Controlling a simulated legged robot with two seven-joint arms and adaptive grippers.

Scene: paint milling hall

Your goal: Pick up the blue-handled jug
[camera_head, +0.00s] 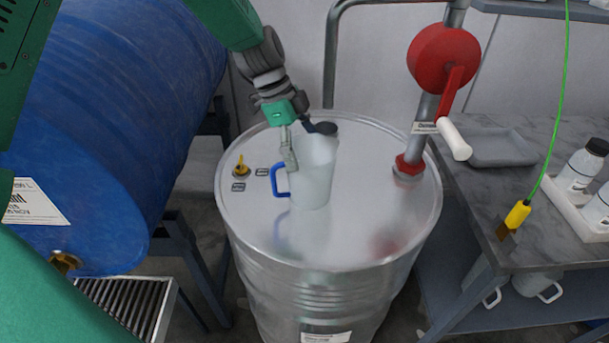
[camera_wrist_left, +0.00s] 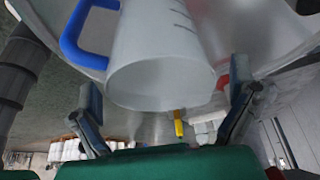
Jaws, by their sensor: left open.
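The blue-handled jug (camera_head: 314,182) is white and translucent and stands upright on the lid of a steel drum (camera_head: 355,240). Its blue handle (camera_head: 276,181) points left in the head view. My left gripper (camera_head: 306,147) comes down from above and behind, open, with one finger at the left of the jug's upper part and the other near its back right rim. In the left wrist view the jug (camera_wrist_left: 160,55) lies between and just beyond the spread fingers (camera_wrist_left: 165,97). Whether a finger touches the jug cannot be told. My right gripper is not in view.
A red hand pump (camera_head: 443,58) with a white-gripped crank rises from the drum's right side. A brass bung (camera_head: 241,170) sits on the left of the lid. A blue drum (camera_head: 110,120) lies at left. A grey bench (camera_head: 490,195) with bottles stands at right.

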